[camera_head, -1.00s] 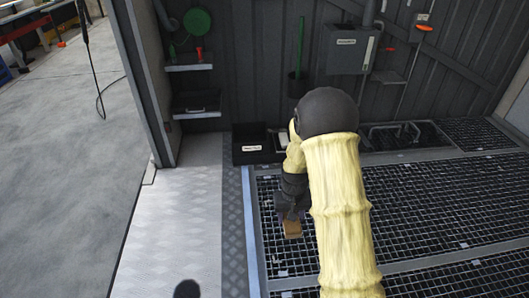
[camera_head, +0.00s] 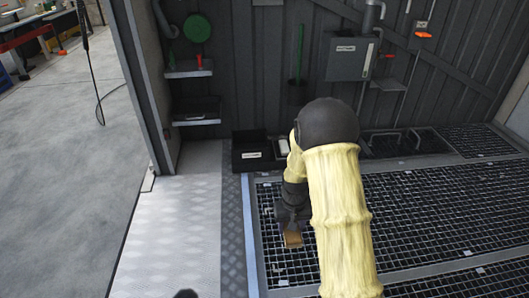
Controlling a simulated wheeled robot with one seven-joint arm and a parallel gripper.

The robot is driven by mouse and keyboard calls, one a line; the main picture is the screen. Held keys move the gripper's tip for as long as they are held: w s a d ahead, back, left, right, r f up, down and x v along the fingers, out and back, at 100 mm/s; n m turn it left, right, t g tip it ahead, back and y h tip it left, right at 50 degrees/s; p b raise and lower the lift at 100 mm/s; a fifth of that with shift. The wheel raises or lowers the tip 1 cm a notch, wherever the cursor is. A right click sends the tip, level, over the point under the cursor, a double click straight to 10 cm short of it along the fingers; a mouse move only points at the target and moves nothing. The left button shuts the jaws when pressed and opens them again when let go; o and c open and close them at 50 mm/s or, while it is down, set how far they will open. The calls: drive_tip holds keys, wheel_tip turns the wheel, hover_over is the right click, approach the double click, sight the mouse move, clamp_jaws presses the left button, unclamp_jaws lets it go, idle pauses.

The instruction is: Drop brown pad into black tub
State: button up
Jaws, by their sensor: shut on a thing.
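The brown pad (camera_head: 293,240) is held in my gripper (camera_head: 290,228), low over the metal grating. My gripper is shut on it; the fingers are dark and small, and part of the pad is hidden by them. I cannot tell whether the pad touches the grating. The black tub (camera_head: 250,162) stands at the back left edge of the grating, with a white label on its front. It is beyond my gripper and a little to the left, apart from it. Its right end is close behind my arm.
Shelves (camera_head: 192,120) hang on the back wall above and left of the tub. A grey box (camera_head: 348,57) is mounted on the wall. A white item (camera_head: 282,147) sits right of the tub. The tread-plate floor (camera_head: 178,225) on the left is clear. Small pale bits lie on the grating.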

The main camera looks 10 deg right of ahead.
wheel_tip(320, 180, up, 14)
drive_tip(key=p, duration=1.3)
drive_tip(key=shift+d+f+p, duration=0.15)
drive_tip(key=shift+d+p, duration=0.05)
drive_tip(key=shift+p, duration=0.15)
drive_tip(key=shift+a, duration=0.15)
